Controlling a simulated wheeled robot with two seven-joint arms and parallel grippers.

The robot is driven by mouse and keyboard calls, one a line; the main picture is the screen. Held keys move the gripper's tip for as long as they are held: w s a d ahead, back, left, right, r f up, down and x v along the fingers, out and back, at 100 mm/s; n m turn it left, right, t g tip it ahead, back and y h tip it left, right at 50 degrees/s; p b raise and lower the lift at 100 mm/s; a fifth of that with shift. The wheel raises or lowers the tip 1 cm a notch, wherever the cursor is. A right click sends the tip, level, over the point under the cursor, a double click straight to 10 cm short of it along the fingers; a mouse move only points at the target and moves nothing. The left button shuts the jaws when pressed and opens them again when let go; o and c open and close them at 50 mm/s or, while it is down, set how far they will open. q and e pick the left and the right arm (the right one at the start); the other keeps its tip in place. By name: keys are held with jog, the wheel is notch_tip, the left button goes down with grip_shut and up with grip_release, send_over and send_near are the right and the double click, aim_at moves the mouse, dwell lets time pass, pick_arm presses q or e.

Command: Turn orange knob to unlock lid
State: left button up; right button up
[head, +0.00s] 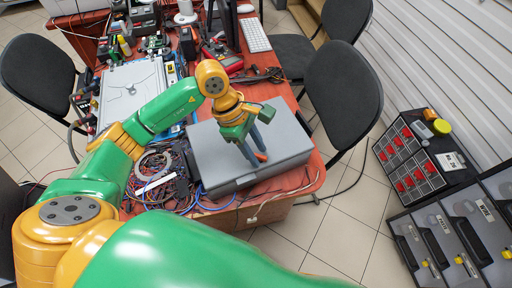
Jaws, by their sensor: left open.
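A grey box with a flat lid (289,125) lies on the red-brown table. A small orange knob (261,156) shows on the lid's near part. My left gripper (260,160) reaches down over the box with its fingers open. Its two fingertips are at the knob, one on either side as far as I can see. The fingers partly hide the knob, and I cannot tell whether they touch it. My right gripper is not in view.
A tangle of cables (165,178) lies left of the box. A red multimeter (226,60), a keyboard (254,35) and a silver case (130,92) stand farther back. A black chair (343,92) is close on the right. Dark cases (462,230) stand on the floor at right.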

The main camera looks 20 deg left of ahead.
pick_arm(q)
jog(key=c, duration=0.6)
grip_shut()
jog(key=shift+f+n+t+b, duration=0.1)
jog(key=shift+n+t+b, duration=0.2)
jog(key=shift+n+b, duration=0.25)
jog(key=n+t+b, duration=0.1)
jog(key=n, duration=0.2)
jog(key=shift+s+b, duration=0.15)
jog(key=shift+b, duration=0.25)
jog(key=shift+s+d+n+t+y+b, duration=0.1)
jog(key=shift+n+t+y+b, duration=0.4)
jog(key=shift+n, duration=0.7)
jog(key=shift+s+d+n+t+y+b, duration=0.1)
jog(key=shift+n+t+b, duration=0.1)
jog(key=shift+n+b, duration=0.7)
jog(key=shift+n, duration=0.35)
jog(key=o, duration=0.6)
grip_release()
